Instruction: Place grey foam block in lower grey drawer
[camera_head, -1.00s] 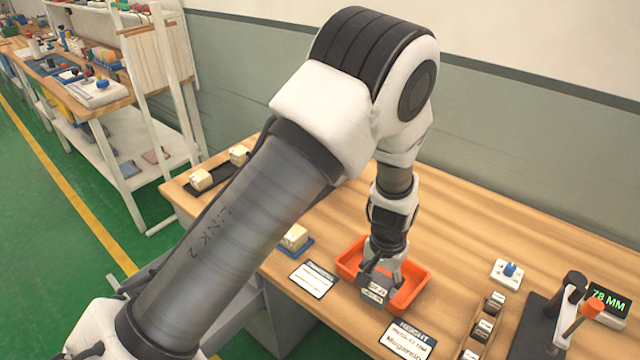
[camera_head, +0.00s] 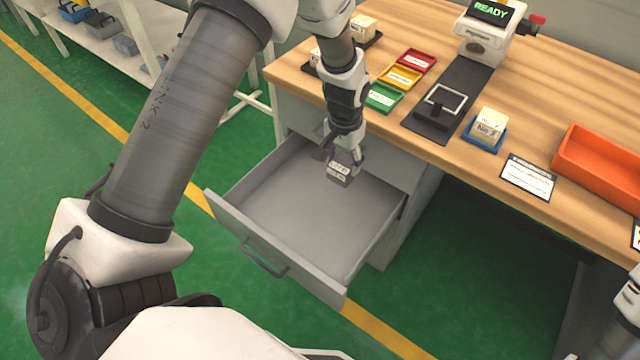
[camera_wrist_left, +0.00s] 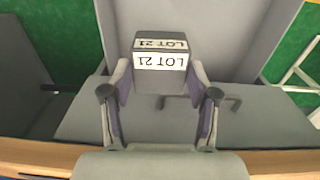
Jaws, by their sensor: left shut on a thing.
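The grey foam block (camera_head: 341,175) has a white label and is held in my left gripper (camera_head: 338,160). In the left wrist view the block (camera_wrist_left: 160,84) sits between the two fingers of the gripper (camera_wrist_left: 160,95), and its label reads LOT 21. The lower grey drawer (camera_head: 300,205) is pulled open below the table. The block and gripper are over the drawer's inside, towards its back. The drawer looks empty. I cannot tell the exact height of the block above the drawer floor. My right gripper is not in view.
The wooden table (camera_head: 465,105) stands behind the drawer. On it are red, yellow and green trays (camera_head: 400,77), a block on a blue tray (camera_head: 487,130), a device reading READY (camera_head: 485,35) and an orange bin (camera_head: 600,165). Green floor is free in front.

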